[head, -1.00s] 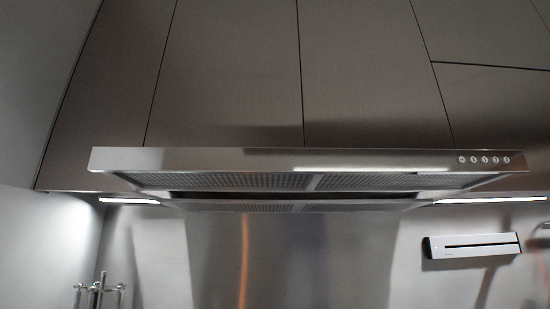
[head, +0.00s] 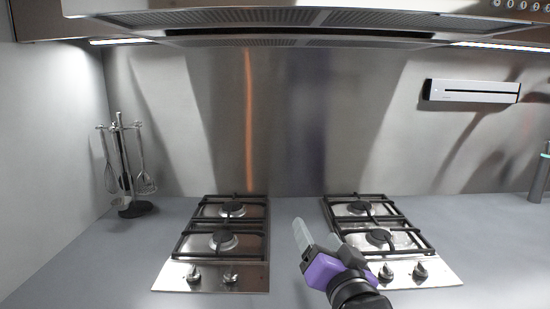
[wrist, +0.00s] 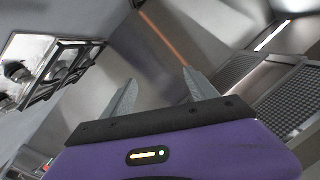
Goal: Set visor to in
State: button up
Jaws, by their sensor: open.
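The hood's visor (head: 150,5) is a brushed steel front panel at the top edge of the head view, mostly cut off. It juts forward over mesh filters (head: 245,17). My gripper (head: 317,230) is purple and black with two pale fingers. It is open and empty, low in the head view between the two hobs and well below the hood, touching nothing. In the wrist view its fingers (wrist: 158,78) are spread apart, and the hood's mesh underside (wrist: 290,95) shows at the right. The visor's front is not clear there.
A left gas hob (head: 220,240) and a right gas hob (head: 385,240) are set in the grey worktop (head: 70,275). A utensil stand (head: 125,170) is at left. A white wall unit (head: 470,91) and a dark bottle (head: 541,175) are at right. Space under the hood is free.

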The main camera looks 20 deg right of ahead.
jog(key=a+r+m+y+p, duration=0.2)
jog(key=r+m+p, duration=0.15)
jog(key=r, duration=1.55)
jog(key=a+r+m+y+p, duration=0.1)
jog(key=a+r+m+p, duration=0.3)
jog(key=r, duration=1.6)
jog(key=shift+m+y, duration=0.5)
jog(key=shift+m, duration=0.35)
jog(key=w+r, duration=0.1)
jog(key=w, duration=0.2)
jog(key=w+r+p, duration=0.1)
jog(key=w, duration=0.2)
jog(key=w+r+p, duration=0.1)
jog(key=w+r, duration=0.1)
jog(key=w, duration=0.1)
jog(key=shift+w+a, duration=0.1)
jog(key=shift+w, duration=0.2)
jog(key=shift+f, duration=0.1)
grip_shut()
